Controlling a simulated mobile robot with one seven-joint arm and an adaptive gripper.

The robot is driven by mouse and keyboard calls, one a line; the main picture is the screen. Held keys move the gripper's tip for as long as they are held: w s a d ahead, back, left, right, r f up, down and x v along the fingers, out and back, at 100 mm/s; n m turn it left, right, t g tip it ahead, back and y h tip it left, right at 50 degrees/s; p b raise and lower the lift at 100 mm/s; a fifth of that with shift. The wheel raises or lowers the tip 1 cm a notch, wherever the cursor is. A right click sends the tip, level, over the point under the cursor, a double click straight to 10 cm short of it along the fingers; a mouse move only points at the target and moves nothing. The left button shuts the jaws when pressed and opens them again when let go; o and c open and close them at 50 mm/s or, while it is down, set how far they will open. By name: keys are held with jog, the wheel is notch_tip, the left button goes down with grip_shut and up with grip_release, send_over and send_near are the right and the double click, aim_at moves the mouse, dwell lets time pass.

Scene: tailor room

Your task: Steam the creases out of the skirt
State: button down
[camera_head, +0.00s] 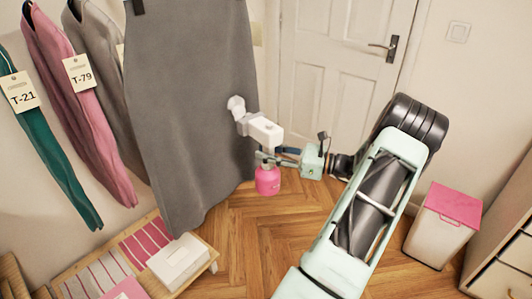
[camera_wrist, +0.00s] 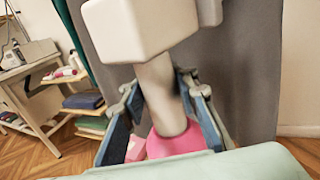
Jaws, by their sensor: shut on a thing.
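A grey skirt (camera_head: 190,110) hangs from dark clips at the top left of the head view and reaches almost to the floor. It also fills the background of the wrist view (camera_wrist: 240,80). A white handheld steamer (camera_head: 262,131) with a pink tank (camera_head: 267,180) is upright in my gripper (camera_head: 285,158). Its white head points left and up, close in front of the skirt's right part. I cannot tell whether it touches the cloth. In the wrist view my gripper (camera_wrist: 165,95) is shut around the steamer's pale handle (camera_wrist: 162,95). No steam shows.
Tagged garments hang at left: teal (camera_head: 45,145), pink (camera_head: 75,95) and grey-brown. A low wooden bench (camera_head: 205,270) with a white box (camera_head: 178,262) stands below the skirt. A pink-lidded bin (camera_head: 440,230) and drawers (camera_head: 505,260) stand at right. A door (camera_head: 340,90) is behind. Wooden floor lies between.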

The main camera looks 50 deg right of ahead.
jog(key=shift+r, duration=0.15)
jog(key=a+f, duration=0.3)
jog(key=a, duration=0.4)
jog(key=s+a+f+p, duration=0.1)
jog(key=a+f, duration=0.2)
jog(key=a, duration=0.5)
jog(key=shift+a, duration=0.3)
dwell(1.1)
jog(key=shift+s, duration=0.1)
dwell(1.6)
jog(key=s+d+p, duration=0.1)
jog(key=s, duration=1.1)
jog(key=shift+p, duration=0.35)
dwell(1.1)
